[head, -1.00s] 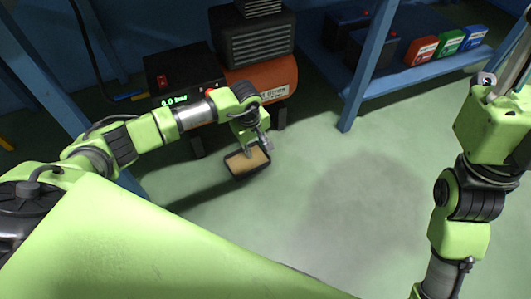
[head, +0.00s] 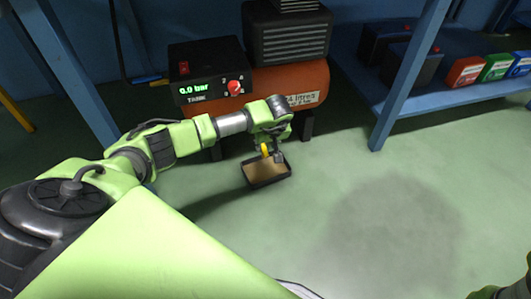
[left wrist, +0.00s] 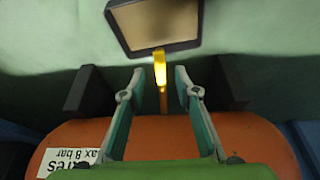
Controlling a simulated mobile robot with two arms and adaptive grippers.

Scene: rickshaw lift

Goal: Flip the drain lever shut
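The drain lever is yellow and hangs under the orange tank (head: 320,75). It shows in the head view (head: 264,150) beside my left gripper (head: 273,153), and in the left wrist view (left wrist: 160,68). In the left wrist view the lever stands between the two open fingertips of my left gripper (left wrist: 159,80), with a gap on either side. The tank (left wrist: 245,135) fills the lower part of that view. My right gripper is outside both views; only a bit of green arm shows at the lower right of the head view.
A dark tray (head: 249,180) with a tan inside lies on the floor below the lever. The control box (head: 208,92) reads 0.0 bar. Black tank feet (head: 307,126) stand close by. A blue shelf (head: 450,112) is at right; the floor before it is clear.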

